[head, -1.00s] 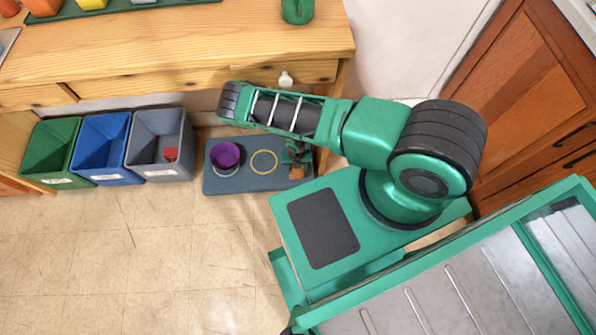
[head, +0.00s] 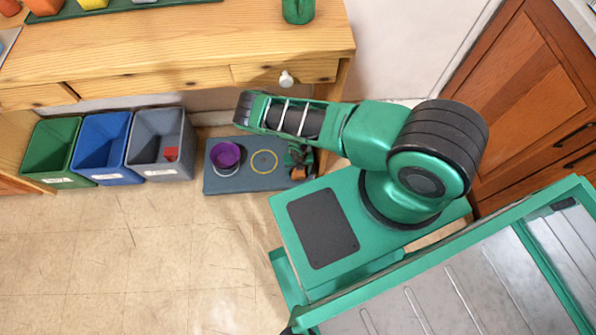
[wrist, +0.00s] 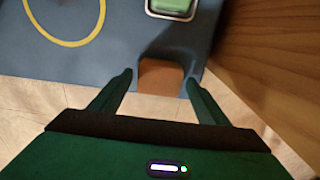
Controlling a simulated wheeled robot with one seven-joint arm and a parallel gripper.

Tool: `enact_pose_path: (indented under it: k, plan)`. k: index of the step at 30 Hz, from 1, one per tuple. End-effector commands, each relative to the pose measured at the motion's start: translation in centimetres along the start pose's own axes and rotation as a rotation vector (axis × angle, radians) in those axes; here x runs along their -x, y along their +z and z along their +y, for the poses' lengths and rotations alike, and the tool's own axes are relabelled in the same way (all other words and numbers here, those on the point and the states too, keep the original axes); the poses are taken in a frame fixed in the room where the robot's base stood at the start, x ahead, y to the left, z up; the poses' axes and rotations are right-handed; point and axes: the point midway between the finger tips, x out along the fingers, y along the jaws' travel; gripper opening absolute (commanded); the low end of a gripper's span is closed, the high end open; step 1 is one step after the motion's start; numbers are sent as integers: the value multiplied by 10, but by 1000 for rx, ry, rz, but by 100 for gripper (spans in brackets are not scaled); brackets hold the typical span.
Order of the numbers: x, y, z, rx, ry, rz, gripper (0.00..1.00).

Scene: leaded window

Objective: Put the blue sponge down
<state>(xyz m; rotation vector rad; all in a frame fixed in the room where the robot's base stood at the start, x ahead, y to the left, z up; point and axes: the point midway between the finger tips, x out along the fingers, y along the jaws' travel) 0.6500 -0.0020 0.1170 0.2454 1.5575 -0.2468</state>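My gripper (wrist: 160,78) points down over the front right part of the blue-grey mat (wrist: 105,58); its two dark green fingers stand apart. A brown-orange block (wrist: 161,77) shows between the fingertips at the mat's front edge, with a dark blue-grey patch behind it. I cannot tell whether the fingers touch it, or whether it is part of the blue sponge. No clearly blue sponge shows. In the head view, my gripper (head: 299,160) is small and partly hidden by my arm; an orange spot shows beside it on the mat (head: 245,183).
A yellow ring (head: 264,162) and a purple bowl (head: 226,155) are left of my gripper. A green thing in a pale-rimmed holder (wrist: 172,5) is just behind it. A wooden desk (head: 180,35) rises behind the mat; green, blue (head: 100,150) and grey bins stand left. Front floor is clear.

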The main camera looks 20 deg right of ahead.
Motion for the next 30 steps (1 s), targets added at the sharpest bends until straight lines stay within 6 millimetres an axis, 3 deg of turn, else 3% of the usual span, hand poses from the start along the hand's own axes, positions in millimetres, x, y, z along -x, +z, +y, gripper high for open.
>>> enact_pose_path:
  k: [11,24,30]
  plan:
    - [4,1,0,0,0,-1,72]
    - [64,1,0,-2,1,-1,72]
    - [76,0,0,-1,0,-1,72]
